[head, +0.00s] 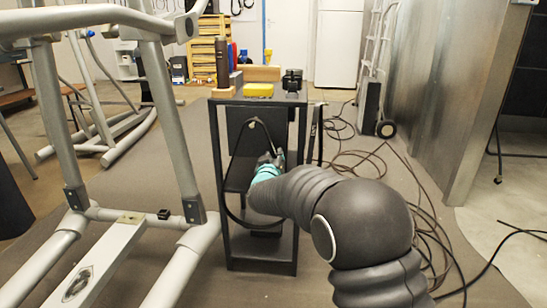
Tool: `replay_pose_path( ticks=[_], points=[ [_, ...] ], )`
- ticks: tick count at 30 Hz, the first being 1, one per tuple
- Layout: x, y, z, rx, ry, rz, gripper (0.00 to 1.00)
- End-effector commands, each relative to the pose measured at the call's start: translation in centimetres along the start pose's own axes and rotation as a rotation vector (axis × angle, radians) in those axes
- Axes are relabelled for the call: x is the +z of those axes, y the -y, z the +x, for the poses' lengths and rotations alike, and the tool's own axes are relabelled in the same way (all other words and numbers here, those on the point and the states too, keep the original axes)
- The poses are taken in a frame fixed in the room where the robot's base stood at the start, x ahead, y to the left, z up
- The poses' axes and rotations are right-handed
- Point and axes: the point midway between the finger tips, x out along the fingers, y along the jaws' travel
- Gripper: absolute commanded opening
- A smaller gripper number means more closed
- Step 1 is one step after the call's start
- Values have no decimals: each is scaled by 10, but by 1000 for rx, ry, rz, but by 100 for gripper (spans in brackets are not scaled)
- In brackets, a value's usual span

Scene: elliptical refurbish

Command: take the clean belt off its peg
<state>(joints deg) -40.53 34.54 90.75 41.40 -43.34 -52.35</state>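A thin black belt (230,207) hangs as a long loop at the front of a dark cart (223,240). Its top bends over near a small light spot that may be a peg, below the cart's top shelf. My gripper (267,158) is at the cart's front, just below the top of the loop and in front of its right part. My own arm hides much of the gripper and the loop's right side. I cannot tell whether the fingers touch the belt or are open or shut. Another narrow black loop or strap (313,135) hangs at the cart's right side.
A yellow box (258,90), a dark cylinder (222,62) and a black device (292,80) stand on the cart. A grey elliptical frame (170,130) fills the left. Cables (425,215) lie on the floor at right, near a hand truck (375,75).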

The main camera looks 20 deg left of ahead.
Motion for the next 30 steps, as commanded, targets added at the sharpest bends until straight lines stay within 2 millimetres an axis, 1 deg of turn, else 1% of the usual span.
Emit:
replay_pose_path(
  ticks=[13, 24, 25, 28, 30],
  points=[
    [0, 0, 8, 0, 1, 0, 31],
    [0, 0, 9, 0, 0, 0, 31],
    [0, 0, 9, 0, 0, 0, 26],
    [0, 0, 8, 0, 0, 0, 1],
    [0, 0, 8, 0, 0, 0, 0]
  ],
)
